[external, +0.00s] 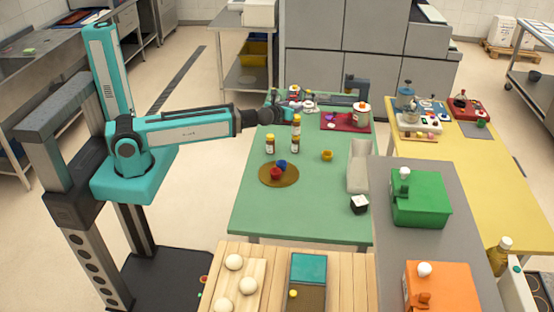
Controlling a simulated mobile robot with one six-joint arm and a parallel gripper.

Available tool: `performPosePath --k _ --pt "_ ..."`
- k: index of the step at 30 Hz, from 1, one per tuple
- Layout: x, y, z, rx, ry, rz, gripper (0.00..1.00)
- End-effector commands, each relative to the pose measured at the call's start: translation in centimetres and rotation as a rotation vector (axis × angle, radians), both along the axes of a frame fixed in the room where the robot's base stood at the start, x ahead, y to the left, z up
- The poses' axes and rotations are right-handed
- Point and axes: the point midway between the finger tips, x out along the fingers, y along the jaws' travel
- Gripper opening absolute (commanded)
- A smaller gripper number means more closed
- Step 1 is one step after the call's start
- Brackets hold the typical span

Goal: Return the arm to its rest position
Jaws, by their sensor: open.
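My arm is teal with dark joints and reaches out level to the right from its column. My gripper (284,112) is at the far end of the arm, over the back left part of the green table (245,215). It is small in this view and looks open, with nothing clearly between its fingers. Small red, white and dark items lie close behind and beside it, and I cannot tell how far it is from them.
A brown round mat (263,179) with red and blue pieces, a yellow cup (327,155), a white bin (357,165) and a black-and-white cube (359,204) are on the green table. A wooden table (345,285) with white balls is in front. Green (420,199) and orange boxes stand right.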

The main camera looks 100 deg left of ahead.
Motion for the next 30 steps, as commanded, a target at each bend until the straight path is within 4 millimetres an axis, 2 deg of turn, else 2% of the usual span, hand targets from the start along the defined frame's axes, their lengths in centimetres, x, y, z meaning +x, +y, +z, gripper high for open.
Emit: performPosePath --k 3,30 --pt "0.0 0.0 0.4 0.000 0.000 0.000 0.48" --pt "0.0 0.0 -5.3 0.000 0.000 0.000 0.48"
